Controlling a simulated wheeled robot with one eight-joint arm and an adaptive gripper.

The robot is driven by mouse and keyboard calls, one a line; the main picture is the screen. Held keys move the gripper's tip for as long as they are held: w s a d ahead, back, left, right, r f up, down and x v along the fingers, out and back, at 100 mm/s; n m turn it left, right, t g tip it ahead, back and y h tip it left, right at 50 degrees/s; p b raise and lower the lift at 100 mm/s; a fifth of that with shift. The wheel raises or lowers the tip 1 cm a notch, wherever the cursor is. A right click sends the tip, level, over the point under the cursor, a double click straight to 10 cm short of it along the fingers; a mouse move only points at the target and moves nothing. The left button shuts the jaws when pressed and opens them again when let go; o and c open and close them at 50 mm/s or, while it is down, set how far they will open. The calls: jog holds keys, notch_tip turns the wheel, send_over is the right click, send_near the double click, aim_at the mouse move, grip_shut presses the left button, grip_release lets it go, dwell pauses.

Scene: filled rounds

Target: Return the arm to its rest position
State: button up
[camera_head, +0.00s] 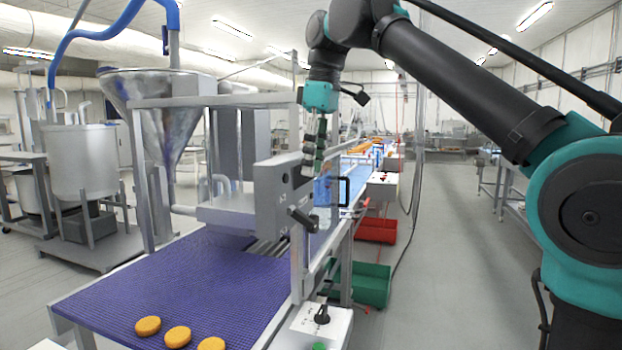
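My arm (455,90) reaches in from the right, its dark link sloping up to a teal elbow near the top middle. The wrist hangs down from there. My gripper (314,160) points down, just above and right of the grey machine box (283,205). It is small and dark against the machine, so I cannot tell whether its fingers are open or shut, or whether they touch the box. I see nothing clearly held in it.
A purple conveyor belt (170,280) carries round orange patties (177,337) at the front. A black lever (303,219) sticks out from the box. A steel hopper (160,110) stands left. Green (372,285) and red (377,230) bins sit below.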

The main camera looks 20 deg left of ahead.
jog(key=shift+r, duration=0.35)
jog(key=w+d+f+m+t, duration=0.1)
jog(key=w+d+f+m, duration=0.25)
jog(key=d+f, duration=0.4)
jog(key=w+d+f+m, duration=0.2)
jog(key=w+d+f, duration=0.2)
jog(key=f, duration=0.7)
jog(key=w+d+f+m+t, duration=0.1)
jog(key=w+d+f+m, duration=0.3)
jog(key=f, duration=0.5)
jog(key=s+d+f+m, duration=0.2)
jog(key=s+d+f, duration=0.3)
jog(key=f, duration=0.4)
jog(key=s+d+f+m+t+h, duration=0.1)
jog(key=s+d+f+m, duration=0.2)
jog(key=s+d+f, duration=0.2)
jog(key=s+d+f+m+t, duration=0.1)
jog(key=s+d+f, duration=0.4)
jog(key=d+f, duration=0.5)
notch_tip(320, 180, down, 3)
jog(key=shift+s+r+m+h, duration=0.15)
jog(key=shift+s+m+h, duration=0.2)
jog(key=shift+m, duration=0.5)
